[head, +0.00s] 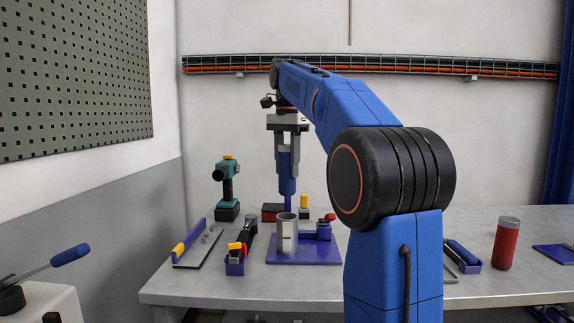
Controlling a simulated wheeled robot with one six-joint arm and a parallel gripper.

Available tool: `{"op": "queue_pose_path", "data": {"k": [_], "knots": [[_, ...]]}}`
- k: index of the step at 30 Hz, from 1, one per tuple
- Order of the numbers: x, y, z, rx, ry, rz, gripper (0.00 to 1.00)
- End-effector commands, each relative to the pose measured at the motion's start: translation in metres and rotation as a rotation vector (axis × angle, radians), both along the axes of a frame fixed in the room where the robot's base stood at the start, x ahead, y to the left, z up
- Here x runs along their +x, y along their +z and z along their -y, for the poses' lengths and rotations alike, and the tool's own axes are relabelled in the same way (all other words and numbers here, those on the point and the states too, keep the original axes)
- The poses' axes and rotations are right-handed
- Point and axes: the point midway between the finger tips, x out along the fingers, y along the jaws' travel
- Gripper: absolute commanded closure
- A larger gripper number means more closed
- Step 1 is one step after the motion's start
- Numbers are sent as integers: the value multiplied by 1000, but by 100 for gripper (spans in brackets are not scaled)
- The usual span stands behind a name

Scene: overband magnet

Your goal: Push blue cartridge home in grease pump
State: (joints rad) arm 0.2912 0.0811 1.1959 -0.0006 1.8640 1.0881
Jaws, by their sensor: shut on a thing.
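My gripper (288,160) points straight down over the table, left of the middle. Its grey fingers are shut on the blue cartridge (287,184), which hangs upright. A grey open-topped cylinder (287,236) stands on a purple-blue base plate (303,256) below; it appears to be the grease pump. A narrow blue-purple piece shows between the cartridge and the cylinder. I cannot tell whether it belongs to the cartridge or stands behind. The cartridge's wide body is above the cylinder's rim; whether it is lined up in depth is unclear.
Left of the plate are a small bin of tools (235,266), a flat rack (199,246) and a green drill (227,190). A red canister (507,243) and a blue tray (465,261) stand on the right. My arm hides the table's middle.

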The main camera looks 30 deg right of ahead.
Motion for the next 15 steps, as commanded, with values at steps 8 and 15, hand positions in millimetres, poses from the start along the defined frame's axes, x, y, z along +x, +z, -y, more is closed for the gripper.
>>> {"op": "queue_pose_path", "data": {"k": [8,15], "knots": [[0,-20,0,0,0,-1,96],[0,-38,0,0,0,-1,96]]}}
